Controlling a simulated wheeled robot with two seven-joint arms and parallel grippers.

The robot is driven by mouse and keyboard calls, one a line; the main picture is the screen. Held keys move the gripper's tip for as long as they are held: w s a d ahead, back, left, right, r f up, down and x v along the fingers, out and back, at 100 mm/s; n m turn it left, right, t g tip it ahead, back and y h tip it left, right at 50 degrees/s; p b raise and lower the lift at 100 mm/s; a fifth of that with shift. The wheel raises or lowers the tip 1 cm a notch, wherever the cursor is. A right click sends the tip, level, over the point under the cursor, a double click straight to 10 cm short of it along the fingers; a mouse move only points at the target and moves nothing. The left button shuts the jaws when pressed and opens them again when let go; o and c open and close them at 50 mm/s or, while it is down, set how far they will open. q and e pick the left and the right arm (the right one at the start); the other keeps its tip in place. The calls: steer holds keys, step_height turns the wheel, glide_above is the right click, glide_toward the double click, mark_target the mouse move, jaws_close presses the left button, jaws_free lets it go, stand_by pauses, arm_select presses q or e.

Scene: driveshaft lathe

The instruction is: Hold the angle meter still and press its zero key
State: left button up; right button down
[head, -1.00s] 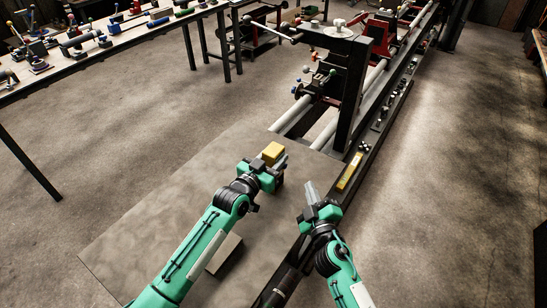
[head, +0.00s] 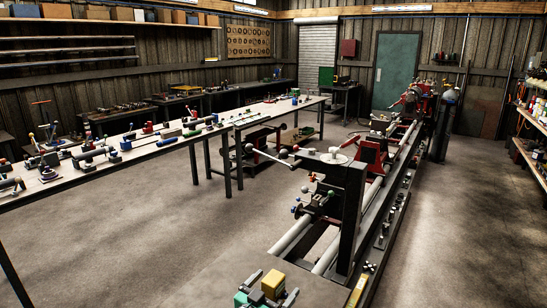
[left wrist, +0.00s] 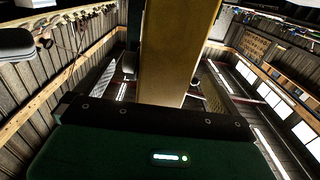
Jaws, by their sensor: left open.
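A yellow box (head: 272,284), which looks like the angle meter, stands at the bottom edge of the head view. My left gripper (head: 270,292) is at it, with dark fingers on either side. In the left wrist view the yellow box (left wrist: 178,50) rises tall between the open fingers; whether either finger touches it I cannot tell. Its display and zero key are not visible. My right gripper is outside the head view.
The grey plate (head: 215,285) lies under the left gripper. Lathe rails (head: 290,238) and a dark upright post (head: 350,215) stand ahead. A yellow bar (head: 357,290) lies to the right. A long workbench (head: 160,140) with tools stands at left; the floor between is clear.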

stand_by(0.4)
arm_select(q)
steer(key=shift+p+v, duration=0.65)
steer(key=shift+v, duration=0.55)
steer(key=shift+p+v, duration=0.7)
steer(key=shift+v, duration=1.05)
